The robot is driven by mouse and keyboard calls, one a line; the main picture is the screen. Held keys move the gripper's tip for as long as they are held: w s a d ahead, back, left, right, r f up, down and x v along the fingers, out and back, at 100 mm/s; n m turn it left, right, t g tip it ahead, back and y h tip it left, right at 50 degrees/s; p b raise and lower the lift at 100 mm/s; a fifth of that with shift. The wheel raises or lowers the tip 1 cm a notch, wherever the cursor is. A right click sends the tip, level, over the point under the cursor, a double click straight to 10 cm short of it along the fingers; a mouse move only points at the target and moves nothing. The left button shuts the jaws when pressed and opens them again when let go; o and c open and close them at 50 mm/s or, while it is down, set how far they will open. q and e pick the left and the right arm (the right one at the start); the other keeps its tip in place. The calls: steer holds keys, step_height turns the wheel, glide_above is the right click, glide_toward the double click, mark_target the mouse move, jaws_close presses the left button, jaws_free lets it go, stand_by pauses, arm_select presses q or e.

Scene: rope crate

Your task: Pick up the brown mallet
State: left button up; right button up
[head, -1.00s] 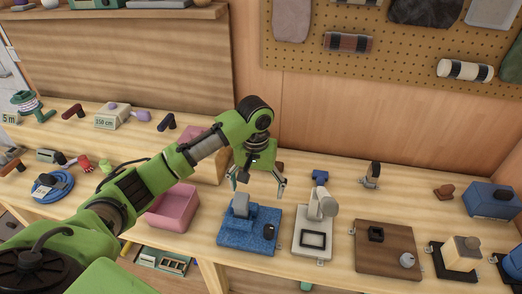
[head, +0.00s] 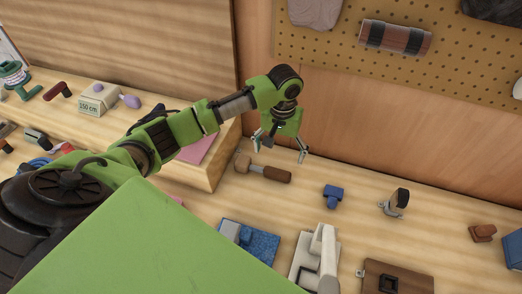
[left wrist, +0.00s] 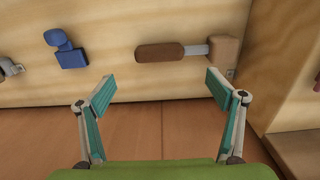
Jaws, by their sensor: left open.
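The brown mallet lies on the wooden workbench near the back wall. In the head view its brown handle (head: 275,173) points right and its lighter wooden head (head: 243,165) is at the left. In the left wrist view the handle (left wrist: 160,53) lies across the upper middle, with a grey neck and the tan head (left wrist: 223,50) at the right. My left gripper (head: 281,149) is open and empty. It hangs above and behind the mallet, apart from it. In the left wrist view its fingertips (left wrist: 159,80) are spread just below the handle in the picture. My right gripper is not in view.
A raised wooden block with a pink top (head: 197,150) stands left of the mallet. A blue object (head: 333,196) and a grey clamp-like piece (head: 396,203) are to the right. The wall with its pegboard (head: 440,95) rises close behind the gripper.

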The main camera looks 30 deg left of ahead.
mark_target(277, 170)
arm_select(q)
step_height(277, 170, down, 2)
steer(key=shift+f, duration=0.15)
steer(key=shift+w+f, duration=0.1)
steer(key=shift+f, duration=0.2)
steer(key=f+p, duration=0.1)
steer(key=f, duration=0.1)
steer(key=f+p, duration=0.1)
steer(key=f, duration=0.1)
steer(key=shift+s+d+f, duration=0.1)
steer(key=shift+s+f, duration=0.05)
steer(key=shift+s, duration=0.05)
steer(key=shift+f, duration=0.45)
steer(key=c, duration=1.5)
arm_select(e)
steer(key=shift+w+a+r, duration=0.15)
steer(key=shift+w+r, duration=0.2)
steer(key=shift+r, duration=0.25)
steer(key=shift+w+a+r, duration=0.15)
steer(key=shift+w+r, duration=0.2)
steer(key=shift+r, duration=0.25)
